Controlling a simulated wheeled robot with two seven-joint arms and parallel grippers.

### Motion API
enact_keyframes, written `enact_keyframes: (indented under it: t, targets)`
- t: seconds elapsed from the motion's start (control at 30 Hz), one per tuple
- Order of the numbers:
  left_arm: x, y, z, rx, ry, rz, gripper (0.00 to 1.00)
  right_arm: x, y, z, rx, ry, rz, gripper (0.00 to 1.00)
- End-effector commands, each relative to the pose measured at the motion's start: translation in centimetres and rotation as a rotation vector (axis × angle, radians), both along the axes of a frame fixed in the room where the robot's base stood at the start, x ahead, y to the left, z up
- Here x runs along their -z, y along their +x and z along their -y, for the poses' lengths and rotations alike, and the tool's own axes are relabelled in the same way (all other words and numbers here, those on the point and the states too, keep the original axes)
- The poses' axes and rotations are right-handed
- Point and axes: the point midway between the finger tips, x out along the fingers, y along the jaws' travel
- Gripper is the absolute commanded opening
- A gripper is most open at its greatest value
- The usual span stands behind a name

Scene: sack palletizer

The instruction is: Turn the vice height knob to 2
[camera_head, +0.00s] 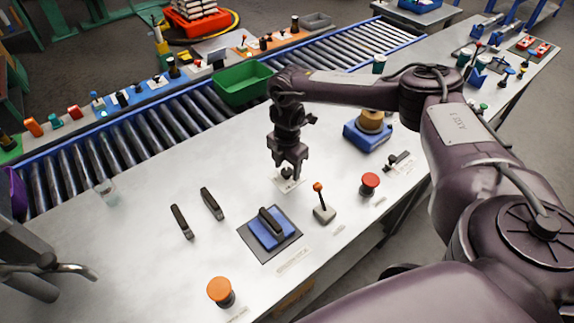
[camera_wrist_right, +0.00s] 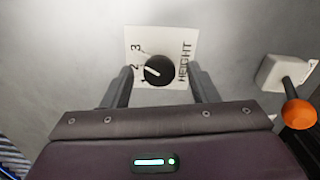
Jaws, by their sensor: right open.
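The height knob (camera_wrist_right: 160,71) is a round black dial with a white pointer line, on a white plate (camera_wrist_right: 184,42) marked HEIGHT with numbers along its left side in the right wrist view. The pointer slants up and left, roughly toward the 2. In the head view the plate (camera_head: 291,186) lies on the table, partly hidden by my right gripper (camera_head: 288,174). That gripper points down over the knob, open, with one finger on each side; I cannot tell whether they touch it. My left gripper is not in view.
An orange-topped lever (camera_head: 320,196) stands close beside the plate, with a red button (camera_head: 369,183) to its right. A blue block on a dark pad (camera_head: 265,233) lies nearer. A blue-based device (camera_head: 367,134) stands behind. A roller conveyor (camera_head: 160,130) carries a green bin (camera_head: 240,84).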

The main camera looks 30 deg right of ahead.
Motion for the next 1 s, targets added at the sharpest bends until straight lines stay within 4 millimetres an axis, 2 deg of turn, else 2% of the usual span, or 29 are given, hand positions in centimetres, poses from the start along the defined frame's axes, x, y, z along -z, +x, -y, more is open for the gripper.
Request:
enact_keyframes:
  t: [0.07,0.3,0.4,0.73,1.0]
  targets:
    - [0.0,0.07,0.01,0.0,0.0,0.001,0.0,0.0,0.0,-0.01,0.0,0.0,0.0,0.51]
    - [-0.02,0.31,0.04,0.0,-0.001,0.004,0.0,-0.03,0.01,-0.02,0.0,0.0,0.0,0.2]
    - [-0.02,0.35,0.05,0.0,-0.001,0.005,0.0,-0.04,0.01,-0.02,0.0,0.0,0.0,0.09]
    - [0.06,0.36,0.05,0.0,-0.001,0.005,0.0,-0.03,0.01,-0.01,-0.058,0.0,0.0,0.09]
    - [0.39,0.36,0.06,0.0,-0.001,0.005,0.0,0.02,0.04,-0.03,-0.241,0.0,0.001,0.09]
